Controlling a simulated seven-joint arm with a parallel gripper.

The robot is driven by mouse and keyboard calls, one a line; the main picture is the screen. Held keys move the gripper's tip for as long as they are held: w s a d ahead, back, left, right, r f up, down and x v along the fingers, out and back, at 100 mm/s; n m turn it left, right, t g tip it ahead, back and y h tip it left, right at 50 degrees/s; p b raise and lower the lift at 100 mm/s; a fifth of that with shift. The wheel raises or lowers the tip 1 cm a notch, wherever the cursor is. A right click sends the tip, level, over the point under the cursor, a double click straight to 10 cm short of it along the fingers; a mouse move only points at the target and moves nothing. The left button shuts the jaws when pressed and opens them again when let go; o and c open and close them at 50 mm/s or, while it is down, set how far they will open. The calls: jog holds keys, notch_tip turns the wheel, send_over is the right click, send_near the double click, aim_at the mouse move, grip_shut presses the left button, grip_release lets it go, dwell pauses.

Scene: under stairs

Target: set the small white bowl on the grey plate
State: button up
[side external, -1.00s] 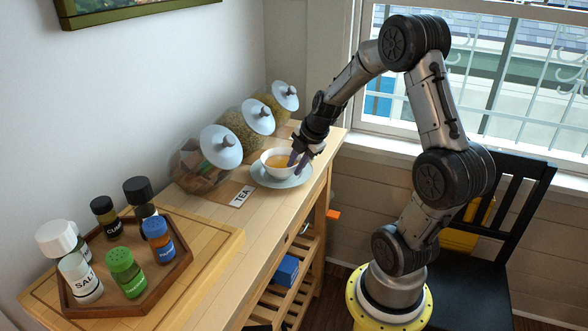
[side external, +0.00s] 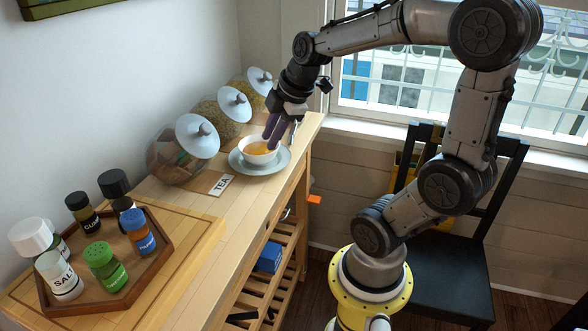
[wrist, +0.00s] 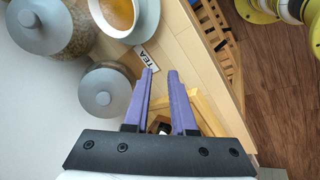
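The small white bowl (side external: 259,152) holds amber liquid and stands upright on the grey plate (side external: 243,170), on the wooden table. The bowl (wrist: 117,14) and the plate (wrist: 149,20) also show at the top of the wrist view, cut off by its edge. My gripper (side external: 272,138) has purple fingers pointing down, just above the bowl's far right rim in the side view. In the wrist view my gripper (wrist: 160,72) shows a gap between the fingers with nothing held, and the bowl lies apart from the fingertips.
Lidded glass jars (side external: 183,150) stand along the wall behind the plate. A TEA card (side external: 221,185) lies just left of the plate. A hexagonal tray (side external: 150,275) of spice bottles sits on a board at the front left. The table's right edge is close to the plate.

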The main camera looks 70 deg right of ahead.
jog(key=s+a+m+y, duration=0.1)
jog(key=s+a+m, duration=0.8)
jog(key=a, duration=0.4)
jog(key=shift+s+a+r+m+t, duration=0.15)
jog(key=shift+s+r+m+t, duration=0.15)
jog(key=shift+s, duration=0.15)
dwell(0.4)
